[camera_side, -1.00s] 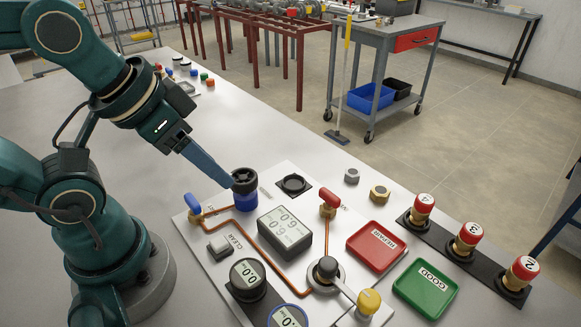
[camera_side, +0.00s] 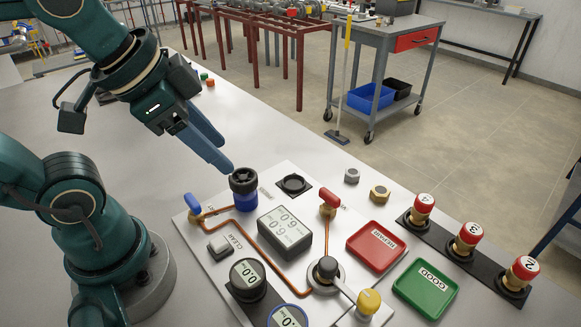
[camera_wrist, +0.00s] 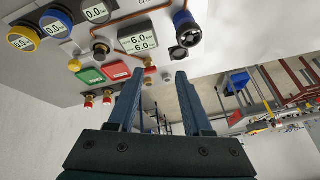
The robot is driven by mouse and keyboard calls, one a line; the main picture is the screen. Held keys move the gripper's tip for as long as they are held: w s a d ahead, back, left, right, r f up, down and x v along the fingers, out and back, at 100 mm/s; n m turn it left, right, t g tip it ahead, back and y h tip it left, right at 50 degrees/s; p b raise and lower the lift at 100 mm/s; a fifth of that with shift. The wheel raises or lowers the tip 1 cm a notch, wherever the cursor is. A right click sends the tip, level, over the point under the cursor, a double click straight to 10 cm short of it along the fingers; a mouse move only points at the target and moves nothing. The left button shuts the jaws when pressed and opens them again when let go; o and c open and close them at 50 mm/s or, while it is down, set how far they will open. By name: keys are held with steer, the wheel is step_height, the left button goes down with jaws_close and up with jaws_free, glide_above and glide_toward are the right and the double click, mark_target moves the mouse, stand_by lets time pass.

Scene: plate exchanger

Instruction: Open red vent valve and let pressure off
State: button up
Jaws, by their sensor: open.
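The red vent valve (camera_side: 329,203) stands upright on the light panel, right of the grey display (camera_side: 285,232), joined to a copper-coloured pipe. In the wrist view a bit of red, probably this valve, shows near the fingertips, partly hidden. The display reads 6.0 on both lines. My gripper (camera_side: 222,154) is open and empty, above and left of a blue fitting with a black ribbed cap (camera_side: 243,182). Its two fingers are spread apart in the wrist view (camera_wrist: 160,80), with the display (camera_wrist: 138,42) beyond them.
A blue-handled valve (camera_side: 193,205) stands at the panel's left. A black lever (camera_side: 327,269), a yellow knob (camera_side: 368,302) and round gauges (camera_side: 247,278) crowd the front. Red (camera_side: 377,246) and green (camera_side: 426,288) trays lie right.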

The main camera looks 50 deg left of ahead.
steer(key=w+r+m+g, duration=0.1)
steer(key=w+r+m, duration=0.2)
steer(key=w+m, duration=0.3)
steer(key=m+g, duration=0.4)
steer(key=m, duration=0.4)
glide_above(330, 193)
step_height(330, 193, down, 8)
steer(key=r, duration=0.1)
steer(key=shift+g, duration=0.4)
step_height(330, 193, down, 9)
steer(key=shift+r, duration=0.2)
steer(key=shift+f, duration=0.75)
jaws_close()
